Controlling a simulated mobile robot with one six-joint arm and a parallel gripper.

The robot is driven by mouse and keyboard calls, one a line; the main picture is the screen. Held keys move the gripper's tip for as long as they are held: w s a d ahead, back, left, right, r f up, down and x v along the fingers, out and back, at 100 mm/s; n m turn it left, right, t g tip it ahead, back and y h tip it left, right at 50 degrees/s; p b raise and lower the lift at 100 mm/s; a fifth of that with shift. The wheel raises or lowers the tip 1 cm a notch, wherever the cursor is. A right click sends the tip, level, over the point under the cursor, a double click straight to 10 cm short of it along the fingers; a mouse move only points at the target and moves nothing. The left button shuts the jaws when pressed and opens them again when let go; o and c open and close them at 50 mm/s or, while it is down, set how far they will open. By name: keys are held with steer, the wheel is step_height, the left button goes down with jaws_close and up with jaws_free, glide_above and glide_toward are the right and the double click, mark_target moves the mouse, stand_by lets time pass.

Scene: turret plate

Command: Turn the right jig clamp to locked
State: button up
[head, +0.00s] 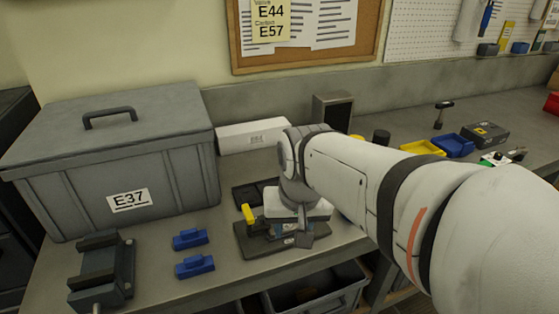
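A dark jig plate (251,246) lies on the bench below my arm. A yellow clamp handle (248,213) stands up at the left part of the plate. My gripper (304,240) points down over the right part of the plate. My wrist and the gripper body cover that part, so I cannot make out the right jig clamp or its handle position. The fingers are small and dark against the plate. I cannot tell whether they are open, shut or touching anything.
A large grey lidded bin (120,160) marked E37 stands at left. A vise (103,270) and two blue blocks (190,239) lie left of the plate. A white box (253,136) is behind. Yellow (423,147) and blue (453,145) trays sit at back right. Some front bench surface is bare.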

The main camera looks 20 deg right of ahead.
steer(key=w+d+m+g+b, duration=0.1)
steer(key=w+d+m, duration=0.3)
steer(key=w, duration=0.1)
steer(key=w+d+m+b, duration=0.1)
steer(key=w+d+m, duration=0.3)
steer(key=w+m, duration=0.1)
steer(key=w+d+m+g+b, duration=0.1)
steer(key=w+d+m, duration=0.3)
steer(key=w+m, duration=0.1)
steer(key=shift+w+d+g, duration=0.15)
steer(key=shift+w+g, duration=0.15)
steer(key=shift+w, duration=0.35)
steer(key=shift+w+d+f+m, duration=0.15)
steer(key=shift+w+d+m, duration=0.05)
steer(key=shift+m, duration=0.2)
steer(key=shift+f, duration=0.35)
step_height(320, 180, down, 7)
steer(key=shift+r, duration=0.1)
steer(key=shift+c, duration=0.2)
jaws_close()
